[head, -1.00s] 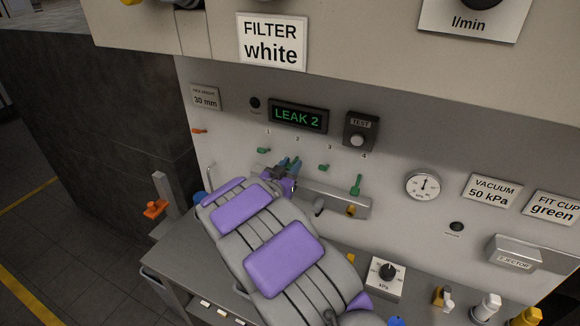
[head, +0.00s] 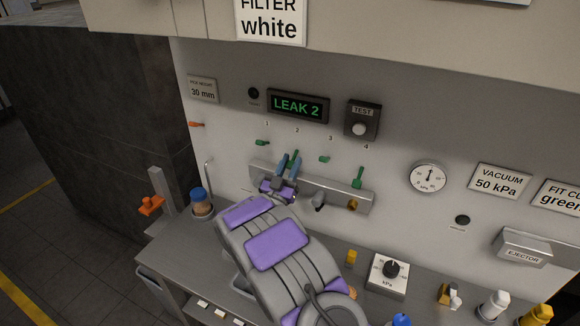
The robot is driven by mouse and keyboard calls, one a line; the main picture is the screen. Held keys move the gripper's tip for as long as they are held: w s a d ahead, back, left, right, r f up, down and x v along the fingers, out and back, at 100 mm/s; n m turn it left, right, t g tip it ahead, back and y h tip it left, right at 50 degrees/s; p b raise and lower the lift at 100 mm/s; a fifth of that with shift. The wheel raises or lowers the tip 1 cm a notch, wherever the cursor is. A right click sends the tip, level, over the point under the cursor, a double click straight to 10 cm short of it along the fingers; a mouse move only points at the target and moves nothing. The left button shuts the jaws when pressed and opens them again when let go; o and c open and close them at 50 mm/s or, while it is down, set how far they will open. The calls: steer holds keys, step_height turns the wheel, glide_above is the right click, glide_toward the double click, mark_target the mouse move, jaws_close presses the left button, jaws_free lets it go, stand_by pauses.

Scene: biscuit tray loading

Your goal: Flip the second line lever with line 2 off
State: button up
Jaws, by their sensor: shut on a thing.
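The second line lever (head: 294,158) is green and stands under the number 2 on the panel, with its tip showing above my fingers. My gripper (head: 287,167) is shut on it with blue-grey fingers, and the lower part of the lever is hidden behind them. The green first lever (head: 262,142) and third lever (head: 324,159) show as short stubs on either side. The fourth lever (head: 358,178) is green and stands upright above the grey rail (head: 336,193). A dark display (head: 298,106) above reads "LEAK 2" in green.
A TEST button box (head: 361,120) is right of the display. A blue-capped jar (head: 201,203) stands left of my arm. A kPa dial box (head: 388,275) and several coloured fittings sit at the counter's right. A gauge (head: 428,177) is on the wall.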

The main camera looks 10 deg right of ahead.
steer(key=shift+f, duration=0.1)
stand_by(0.3)
steer(key=o, duration=1)
steer(key=shift+w+a, duration=0.15)
steer(key=v, duration=1.7)
steer(key=shift+a+f, duration=0.1)
steer(key=shift+f, duration=0.25)
steer(key=shift+r, duration=0.1)
